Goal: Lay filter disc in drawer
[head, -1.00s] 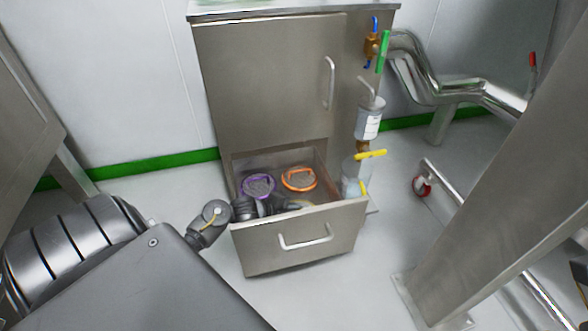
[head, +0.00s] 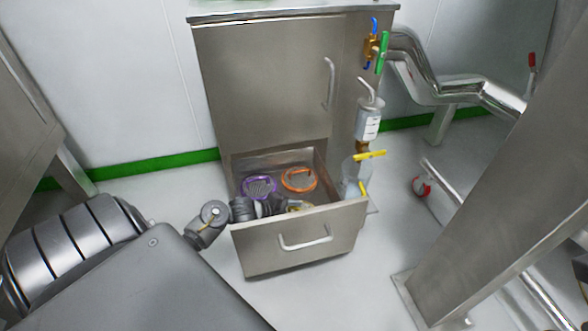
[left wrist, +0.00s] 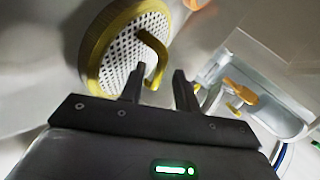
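The filter disc with the yellow rim (left wrist: 92,52), a perforated white face and a yellow loop handle, shows in the left wrist view. In the head view only a yellowish bit of it (head: 301,207) shows behind the drawer front. My left gripper (left wrist: 160,82) is open; its two fingers stand apart, with the handle's end close to the left finger. I cannot tell if they touch. In the head view my left gripper (head: 276,204) reaches into the open drawer (head: 262,243), partly hidden by its front. My right gripper is not in view.
A purple-rimmed disc (head: 259,187) and an orange-rimmed disc (head: 299,180) lie in the drawer. The steel cabinet (head: 265,85) rises behind. A filter housing with valves (head: 368,120) stands right of it, and a steel post (head: 490,210) stands at the right.

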